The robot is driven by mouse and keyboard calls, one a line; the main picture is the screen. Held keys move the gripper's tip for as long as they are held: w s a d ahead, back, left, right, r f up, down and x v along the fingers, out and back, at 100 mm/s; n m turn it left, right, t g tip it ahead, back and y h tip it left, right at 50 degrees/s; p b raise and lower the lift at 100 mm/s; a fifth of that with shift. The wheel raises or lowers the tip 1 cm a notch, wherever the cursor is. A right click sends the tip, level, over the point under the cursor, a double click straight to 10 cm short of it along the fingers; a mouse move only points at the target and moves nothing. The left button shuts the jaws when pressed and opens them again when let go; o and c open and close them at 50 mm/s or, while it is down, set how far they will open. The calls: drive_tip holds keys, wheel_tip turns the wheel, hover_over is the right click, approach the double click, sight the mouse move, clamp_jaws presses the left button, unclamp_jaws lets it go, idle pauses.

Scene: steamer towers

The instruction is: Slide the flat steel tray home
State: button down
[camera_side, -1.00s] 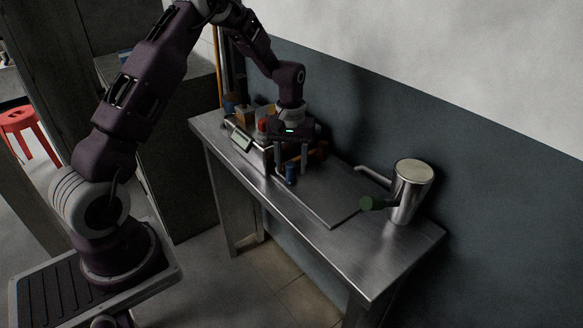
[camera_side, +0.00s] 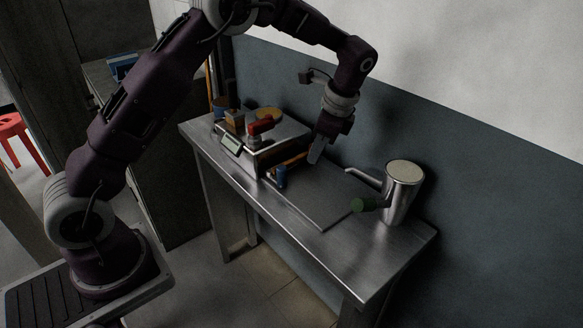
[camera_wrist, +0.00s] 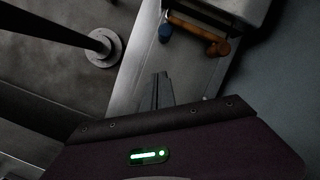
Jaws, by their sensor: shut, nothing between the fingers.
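The flat steel tray (camera_side: 325,207) lies flat on the narrow steel table, its near right corner in clear view in the side view. Its far left end runs towards a steel box and is partly hidden by my gripper and small items. My gripper (camera_side: 314,159) is tilted above the tray's far part, just right of the box, with its fingers together and nothing between them. I cannot tell whether the fingertips touch the tray. In the wrist view the closed fingers (camera_wrist: 161,77) point towards the box and the small items.
The steel box (camera_side: 262,160) with a small display carries a red-topped item (camera_side: 260,127) and others. A blue piece (camera_side: 281,178) and an orange-brown bar (camera_side: 290,163) sit in front of it.

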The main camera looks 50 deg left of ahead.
sight(283, 166)
drive_tip(key=f+m, duration=0.1)
drive_tip(key=f, duration=0.1)
drive_tip(key=a+f+m, duration=0.1)
drive_tip(key=f, duration=0.2)
drive_tip(key=a+f+m, duration=0.1)
drive_tip(key=f, duration=0.2)
drive_tip(key=shift+s+m+y, duration=0.35)
drive_tip(key=shift+m+y, duration=0.05)
drive_tip(key=shift+s+a+f, duration=0.1)
drive_tip(key=shift+s+a, duration=0.1)
drive_tip(key=shift+a, duration=0.45)
drive_tip(key=shift+s+a+f, duration=0.1)
drive_tip(key=shift+s+a, duration=0.05)
drive_tip(key=shift+a, duration=0.45)
drive_tip(key=shift+s+a, duration=0.15)
drive_tip(key=shift+a, duration=0.5)
drive_tip(key=a, duration=0.4)
drive_tip(key=shift+d, duration=0.15)
